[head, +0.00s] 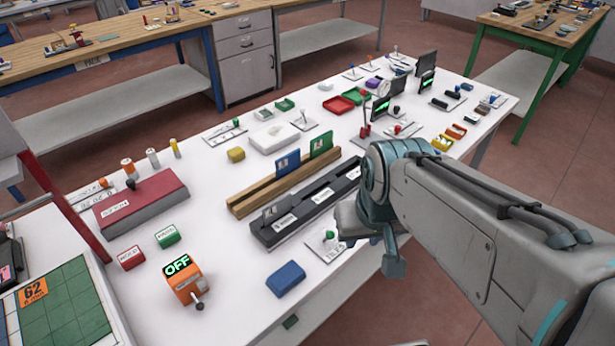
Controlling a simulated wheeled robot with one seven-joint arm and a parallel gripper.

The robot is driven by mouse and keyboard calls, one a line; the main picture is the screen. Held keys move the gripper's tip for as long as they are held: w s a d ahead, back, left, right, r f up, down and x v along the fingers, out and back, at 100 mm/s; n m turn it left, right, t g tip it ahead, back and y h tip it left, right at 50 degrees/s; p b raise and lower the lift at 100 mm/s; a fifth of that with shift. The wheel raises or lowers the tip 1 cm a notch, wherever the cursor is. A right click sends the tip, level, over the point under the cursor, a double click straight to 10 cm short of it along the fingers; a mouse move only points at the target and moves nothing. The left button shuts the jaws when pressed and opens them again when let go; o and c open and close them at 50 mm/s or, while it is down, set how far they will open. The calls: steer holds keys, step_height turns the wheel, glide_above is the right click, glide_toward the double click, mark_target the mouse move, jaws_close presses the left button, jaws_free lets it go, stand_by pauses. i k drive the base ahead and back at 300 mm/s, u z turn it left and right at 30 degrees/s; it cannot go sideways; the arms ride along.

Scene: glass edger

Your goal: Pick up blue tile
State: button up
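An upright blue tile (287,163) stands in the slot of a light wooden rack (256,197) in the middle of the white table. An upright green tile (321,145) stands to its right in the same rack. A separate blue block (286,278) lies flat near the front edge of the table. My gripper (374,236) hangs at the end of my arm, right of the black rack and above the table's front part. It is apart from both blue things. Its fingers are not clear, so I cannot tell whether it is open or shut.
A black slotted rack (325,191) holding a grey tile lies in front of the wooden rack. An orange box (184,283) reading OFF stands front left. A red console (140,205) is farther left. Bare white tabletop (225,245) lies between them.

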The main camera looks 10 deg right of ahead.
mark_target(286, 164)
steer(key=u, duration=0.45)
steer(key=k, duration=1.05)
steer(key=z, duration=0.4)
steer(key=i, duration=1.4)
steer(key=u, duration=0.5)
